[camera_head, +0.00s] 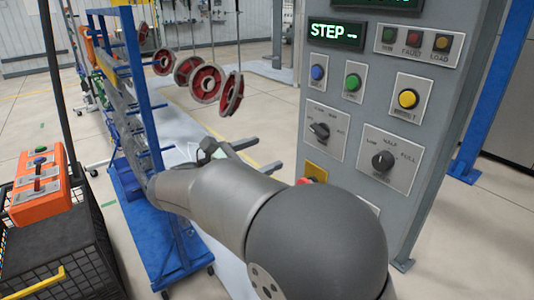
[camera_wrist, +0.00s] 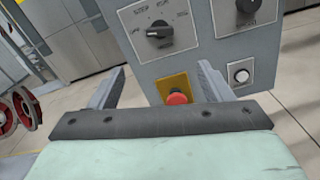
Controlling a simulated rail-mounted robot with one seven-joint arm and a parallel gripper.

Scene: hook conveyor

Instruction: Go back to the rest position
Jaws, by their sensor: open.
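My gripper (camera_head: 236,147) is open and empty at the end of my arm, which reaches forward past the left side of the grey control panel (camera_head: 398,68). In the wrist view my gripper's two fingers (camera_wrist: 158,90) stand wide apart. A red button (camera_wrist: 177,98) on a yellow plate shows between and beyond the fingers, on the panel's lower part. I see no contact between the fingers and the button. In the head view my arm partly hides the red button (camera_head: 307,181).
Red wheels (camera_head: 208,84) hang on hooks behind my gripper. A blue rack (camera_head: 143,95) stands left of my arm, close to it. An orange control box (camera_head: 40,188) sits above a black mesh crate (camera_head: 60,258) at far left. A blue post (camera_head: 492,90) stands right of the panel.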

